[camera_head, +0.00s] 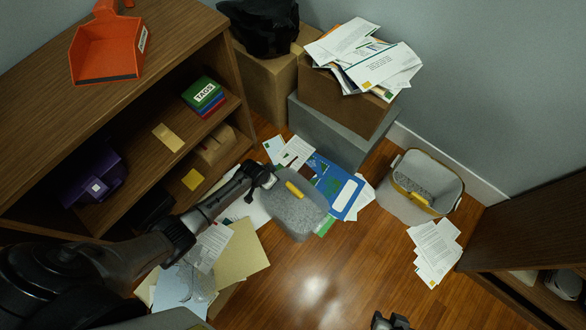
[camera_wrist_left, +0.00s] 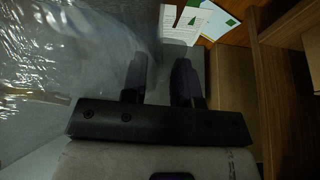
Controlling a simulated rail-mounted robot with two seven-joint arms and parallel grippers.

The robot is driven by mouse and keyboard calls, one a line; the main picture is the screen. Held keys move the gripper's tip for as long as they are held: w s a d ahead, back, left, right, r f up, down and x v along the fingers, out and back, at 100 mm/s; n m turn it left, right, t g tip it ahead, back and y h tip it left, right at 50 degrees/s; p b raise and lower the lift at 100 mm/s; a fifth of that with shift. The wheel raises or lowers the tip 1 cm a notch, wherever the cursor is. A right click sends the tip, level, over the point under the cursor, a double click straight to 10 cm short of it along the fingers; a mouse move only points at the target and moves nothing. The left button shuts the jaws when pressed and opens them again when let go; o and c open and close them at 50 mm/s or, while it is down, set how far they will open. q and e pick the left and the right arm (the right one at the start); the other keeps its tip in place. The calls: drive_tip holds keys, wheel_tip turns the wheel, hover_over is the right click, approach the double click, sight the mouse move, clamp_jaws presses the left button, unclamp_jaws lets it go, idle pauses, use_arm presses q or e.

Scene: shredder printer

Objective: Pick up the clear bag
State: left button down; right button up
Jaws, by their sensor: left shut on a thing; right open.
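Clear, wrinkled plastic film of the clear bag (camera_wrist_left: 70,60) fills the left of the left wrist view, close to my left gripper (camera_wrist_left: 160,80). Its dark fingers stand beside the film's edge; the grip point is dim and hard to make out. My right gripper (camera_head: 390,321) is open at the bottom edge, partly cut off and apart from these things.
A grey bin (camera_head: 395,203) with a yellow handle stands to the right. Papers (camera_head: 435,252) lie on the floor. Boxes (camera_head: 345,142) stand at the back. A wooden shelf (camera_head: 187,30) is left, a dark cabinet (camera_head: 525,230) right. The front middle floor is clear.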

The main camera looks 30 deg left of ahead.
use_arm(q)
drive_tip(key=shift+r, duration=0.2)
drive_tip(key=shift+r+p, duration=0.15)
drive_tip(key=shift+p, duration=0.15)
wheel_tip(320, 180, up, 4)
drive_tip(key=p, duration=0.3)
drive_tip(key=shift+f, duration=0.25)
drive_tip(key=w+d+r+p, duration=0.5)
drive_tip(key=d+r, duration=0.1)
drive_tip(key=d, duration=0.4)
drive_tip(key=shift+w+r, duration=0.35)
drive_tip(key=shift+r, duration=0.05)
drive_tip(key=shift+d, duration=0.15)
